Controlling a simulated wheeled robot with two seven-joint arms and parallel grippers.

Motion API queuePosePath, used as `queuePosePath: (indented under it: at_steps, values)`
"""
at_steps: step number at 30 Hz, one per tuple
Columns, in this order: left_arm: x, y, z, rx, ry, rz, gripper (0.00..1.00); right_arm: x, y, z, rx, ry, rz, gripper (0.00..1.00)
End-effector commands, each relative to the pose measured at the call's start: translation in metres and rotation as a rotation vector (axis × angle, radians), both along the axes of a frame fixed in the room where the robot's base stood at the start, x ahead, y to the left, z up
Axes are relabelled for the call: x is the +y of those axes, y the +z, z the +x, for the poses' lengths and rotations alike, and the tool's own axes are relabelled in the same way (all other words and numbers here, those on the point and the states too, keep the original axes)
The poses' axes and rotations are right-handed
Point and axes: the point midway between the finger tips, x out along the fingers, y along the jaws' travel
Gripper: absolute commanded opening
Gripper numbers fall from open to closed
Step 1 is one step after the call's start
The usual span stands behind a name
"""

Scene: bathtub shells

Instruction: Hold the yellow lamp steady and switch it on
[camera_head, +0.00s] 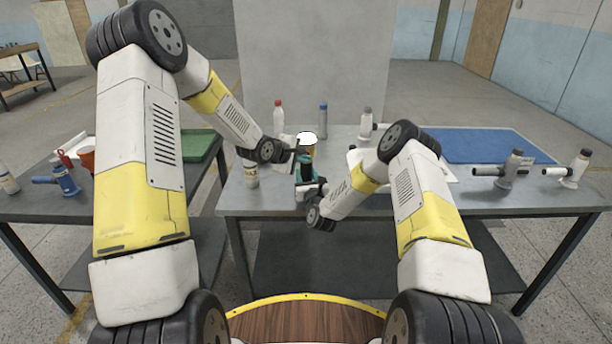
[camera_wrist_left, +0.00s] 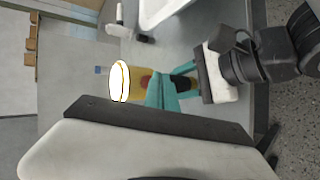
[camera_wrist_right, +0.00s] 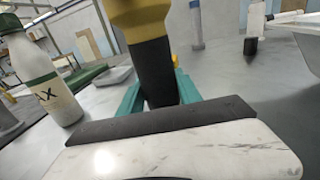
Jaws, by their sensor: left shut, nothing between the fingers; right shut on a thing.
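The yellow lamp (camera_head: 308,150) stands upright above the near edge of the middle table. Its round lens (camera_wrist_left: 120,81) is plain bright white. It has a yellow head and a black handle (camera_wrist_right: 153,70). My right gripper (camera_wrist_right: 158,92) is shut on the handle, with one teal finger on each side. My left gripper (camera_wrist_left: 156,92) is shut and empty beside the yellow head. Its teal fingertips are close to a red button (camera_wrist_left: 147,82) on the lamp; I cannot tell whether they touch it. The fingers partly hide the lamp's side.
A white bottle (camera_wrist_right: 45,75) with a green band stands left of the lamp. A white tray (camera_head: 440,166) and a blue mat (camera_head: 480,145) lie to the right. A side table (camera_head: 30,203) holds several items.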

Motion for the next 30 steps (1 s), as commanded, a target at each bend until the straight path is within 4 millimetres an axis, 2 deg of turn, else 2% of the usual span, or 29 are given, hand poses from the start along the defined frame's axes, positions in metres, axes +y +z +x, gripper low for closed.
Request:
queuePosePath:
  at_steps: [11, 30]
  values:
    - [0.0, 0.0, -0.005, -0.001, -0.001, 0.0, 0.0, 0.0, 0.001, 0.0, -0.001, 0.0, 0.0, 0.0]
    - [0.0, 0.0, -0.061, -0.001, 0.0, 0.0, 0.0, 0.0, 0.001, 0.0, -0.001, 0.0, 0.0, 0.0]
